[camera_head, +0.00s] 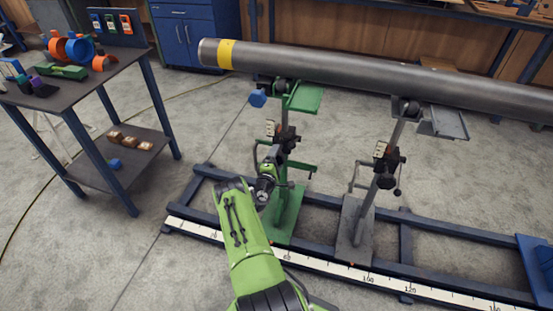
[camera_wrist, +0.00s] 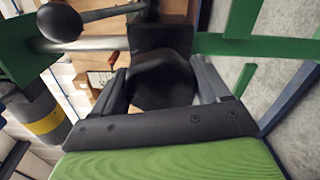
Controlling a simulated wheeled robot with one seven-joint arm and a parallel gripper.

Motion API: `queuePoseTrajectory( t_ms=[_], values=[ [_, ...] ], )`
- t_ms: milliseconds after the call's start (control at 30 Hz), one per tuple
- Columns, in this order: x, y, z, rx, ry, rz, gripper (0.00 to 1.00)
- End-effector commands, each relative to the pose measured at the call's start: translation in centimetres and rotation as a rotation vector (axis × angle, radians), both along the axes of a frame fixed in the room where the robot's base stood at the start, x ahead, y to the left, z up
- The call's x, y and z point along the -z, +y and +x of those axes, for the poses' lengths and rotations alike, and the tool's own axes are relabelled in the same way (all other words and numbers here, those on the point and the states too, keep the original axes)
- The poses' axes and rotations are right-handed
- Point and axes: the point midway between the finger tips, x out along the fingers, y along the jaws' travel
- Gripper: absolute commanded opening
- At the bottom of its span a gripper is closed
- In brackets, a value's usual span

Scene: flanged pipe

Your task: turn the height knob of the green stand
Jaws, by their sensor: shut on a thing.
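The green stand (camera_head: 287,212) stands on the blue rail frame, under the left part of the grey pipe (camera_head: 340,72). Its dark clamp body (camera_head: 287,138) sits partway up the post. My gripper (camera_head: 272,158) is at the stand's post, just below that body. In the wrist view my gripper (camera_wrist: 162,90) is shut on the dark, faceted height knob (camera_wrist: 163,82), one grey finger on each side. A dark block sits behind the knob, and a lever with a black ball end (camera_wrist: 60,22) is at upper left. In the head view my arm and gripper hide the knob.
A grey stand (camera_head: 357,225) supports the pipe to the right. A blue hand knob (camera_head: 258,98) sticks out near the green stand's top. A white scale (camera_head: 330,270) runs along the frame's front. A table (camera_head: 80,88) with small parts is at left, with open floor between.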

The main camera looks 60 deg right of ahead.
Motion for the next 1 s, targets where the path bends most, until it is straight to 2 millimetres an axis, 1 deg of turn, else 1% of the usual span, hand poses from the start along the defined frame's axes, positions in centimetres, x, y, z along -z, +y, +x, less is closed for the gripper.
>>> queuePoseTrajectory(
  t_ms=[167, 200, 333, 367, 567, 667, 767, 1000],
  values=[
    [0.0, 0.0, -0.1, 0.003, 0.001, 0.001, 0.45],
    [0.1, 0.0, -0.1, 0.003, 0.001, 0.001, 0.77],
    [0.0, 0.0, -0.1, 0.002, 0.0, 0.002, 0.96],
    [0.0, 0.0, -0.1, 0.002, 0.0, 0.002, 0.98],
    [0.0, 0.0, -0.1, 0.001, -0.001, 0.001, 0.98],
    [0.0, 0.3, -0.1, 0.001, 0.0, 0.002, 0.98],
    [-0.1, 1.9, -0.3, 0.001, 0.004, 0.005, 0.98],
    [-0.6, 8.2, -1.2, -0.007, 0.013, 0.003, 0.98]
  ],
)
